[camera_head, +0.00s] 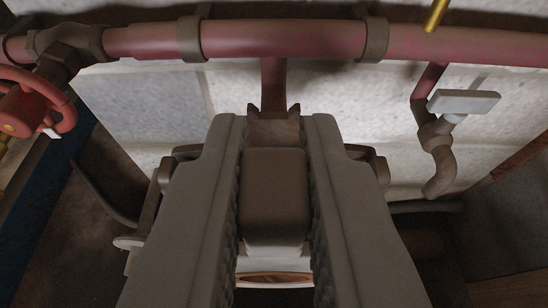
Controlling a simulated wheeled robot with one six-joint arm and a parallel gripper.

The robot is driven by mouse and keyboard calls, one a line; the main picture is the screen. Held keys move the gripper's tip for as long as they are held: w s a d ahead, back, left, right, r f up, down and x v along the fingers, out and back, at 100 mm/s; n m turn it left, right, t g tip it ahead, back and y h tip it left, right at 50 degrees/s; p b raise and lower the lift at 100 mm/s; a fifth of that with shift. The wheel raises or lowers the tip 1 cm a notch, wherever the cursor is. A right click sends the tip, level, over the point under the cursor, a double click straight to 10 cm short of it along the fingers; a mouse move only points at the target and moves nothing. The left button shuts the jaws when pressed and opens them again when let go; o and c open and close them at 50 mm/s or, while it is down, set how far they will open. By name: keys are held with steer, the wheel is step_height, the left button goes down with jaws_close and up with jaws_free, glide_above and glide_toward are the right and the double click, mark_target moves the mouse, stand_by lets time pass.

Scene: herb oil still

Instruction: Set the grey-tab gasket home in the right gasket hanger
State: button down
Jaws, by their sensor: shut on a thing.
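My gripper (275,135) reaches up from the bottom of the picture, its two pale grey fingers seen from behind. It is shut on a brownish-grey block with rounded corners (275,188), which fits the tab of the grey-tab gasket. The rest of the gasket cannot be made out. A brown piece with two small prongs (273,128) shows between the fingertips, below a short vertical pipe (273,85). I cannot tell whether it belongs to a hanger or touches the held piece. The right gasket hanger cannot be picked out for sure.
A dull red pipe (285,39) with brown collars runs across the top. A red handwheel valve (35,105) stands at the left. At the right, a bent branch pipe (438,150) carries a light grey lever handle (464,102). A pale wall (370,115) lies behind.

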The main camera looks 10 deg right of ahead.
steer(key=r+v, duration=0.1)
steer(key=v, duration=0.8)
steer(key=shift+r, duration=0.45)
steer(key=shift+w, duration=0.1)
stand_by(0.4)
